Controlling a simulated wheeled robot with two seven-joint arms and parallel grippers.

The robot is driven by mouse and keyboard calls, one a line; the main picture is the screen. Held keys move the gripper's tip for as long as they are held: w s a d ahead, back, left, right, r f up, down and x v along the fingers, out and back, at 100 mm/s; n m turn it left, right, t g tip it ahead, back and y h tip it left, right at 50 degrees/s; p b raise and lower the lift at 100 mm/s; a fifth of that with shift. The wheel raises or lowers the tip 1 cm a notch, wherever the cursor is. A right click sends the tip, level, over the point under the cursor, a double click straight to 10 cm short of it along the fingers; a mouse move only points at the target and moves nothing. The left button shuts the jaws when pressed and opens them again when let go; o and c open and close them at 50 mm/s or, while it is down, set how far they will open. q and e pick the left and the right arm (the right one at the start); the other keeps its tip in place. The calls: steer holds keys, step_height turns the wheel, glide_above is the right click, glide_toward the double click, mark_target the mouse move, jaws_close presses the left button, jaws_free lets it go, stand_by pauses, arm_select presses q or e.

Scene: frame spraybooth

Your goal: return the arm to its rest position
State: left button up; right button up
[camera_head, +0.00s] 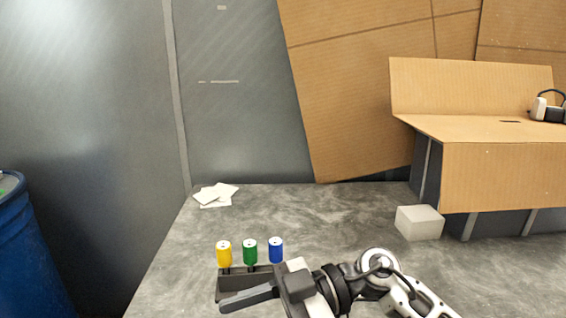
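My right gripper (235,302) is low in the head view, its arm coming in from the lower right. Its dark finger points left, just in front of a dark rack (222,283). Only one finger shows clearly, and I cannot tell whether the gripper is open or shut. Nothing is clearly seen held in it. My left gripper is not in view. The rack carries a yellow bottle (224,253), a green bottle (250,251) and a blue bottle (276,250), all upright. The gripper body partly hides the rack's right end.
A grey tabletop (330,215) is mostly clear behind the rack. White sheets (215,194) lie at its back left. A pale block (419,222) stands right of centre, by a cardboard-covered stand (505,175) with a white-and-black device (546,108). A blue barrel (28,250) stands left.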

steer(key=w+d+f+m+t+h, duration=0.3)
steer(key=d+f+m+t, duration=0.3)
steer(key=m+t, duration=0.4)
steer(key=w+d+f+m+t+h, duration=0.3)
steer(key=d+f+m+t, duration=0.4)
steer(key=t, duration=0.5)
steer(key=s+d+f+m+g+h, duration=0.1)
steer(key=s+d+f+g+h, duration=0.2)
steer(key=s+f, duration=0.4)
steer(key=s+d+f+m+g+h, duration=0.1)
steer(key=s+d+f+g+h, duration=0.3)
steer(key=s+f, duration=0.3)
step_height(320, 180, down, 3)
steer(key=shift+d+f+m, duration=0.1)
steer(key=shift+d+m, duration=0.1)
steer(key=shift+m, duration=0.1)
